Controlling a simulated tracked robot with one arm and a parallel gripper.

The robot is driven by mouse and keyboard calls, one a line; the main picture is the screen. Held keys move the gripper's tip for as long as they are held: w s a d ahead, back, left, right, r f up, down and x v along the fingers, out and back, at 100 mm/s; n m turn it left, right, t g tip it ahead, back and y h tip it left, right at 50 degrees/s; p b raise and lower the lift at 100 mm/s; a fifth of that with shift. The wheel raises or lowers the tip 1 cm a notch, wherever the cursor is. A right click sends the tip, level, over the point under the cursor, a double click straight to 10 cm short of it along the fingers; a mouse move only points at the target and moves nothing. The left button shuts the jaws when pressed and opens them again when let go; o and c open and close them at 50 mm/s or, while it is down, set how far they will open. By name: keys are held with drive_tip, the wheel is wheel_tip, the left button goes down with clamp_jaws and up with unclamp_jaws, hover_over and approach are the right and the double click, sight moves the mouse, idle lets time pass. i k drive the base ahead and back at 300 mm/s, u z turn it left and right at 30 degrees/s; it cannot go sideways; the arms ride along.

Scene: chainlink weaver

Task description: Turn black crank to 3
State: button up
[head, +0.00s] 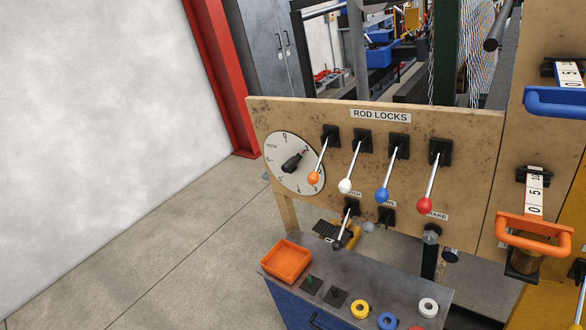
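The black crank (291,163) sits on a round white dial (280,180) at the left end of a wooden panel. A 0 shows at the top of the dial, and small marks run around its rim. The crank lies tilted, its upper end toward the upper right. Most of the numbers are too small to read, so I cannot tell which number it points to. The orange-knobbed lever (314,176) hangs close to the dial's right edge. My gripper is not in view.
Levers with white (345,186), blue (382,195) and red (425,204) knobs line the panel (470,130) to the right. Below stands a grey bench (385,290) with an orange tray (287,262) and colored rings. Open floor (170,240) lies to the left.

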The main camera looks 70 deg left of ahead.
sight(289, 166)
drive_tip(key=u, duration=1.95)
drive_tip(key=k, duration=0.5)
drive_tip(key=u, duration=0.25)
drive_tip(key=i, duration=1.55)
drive_tip(key=z, duration=0.65)
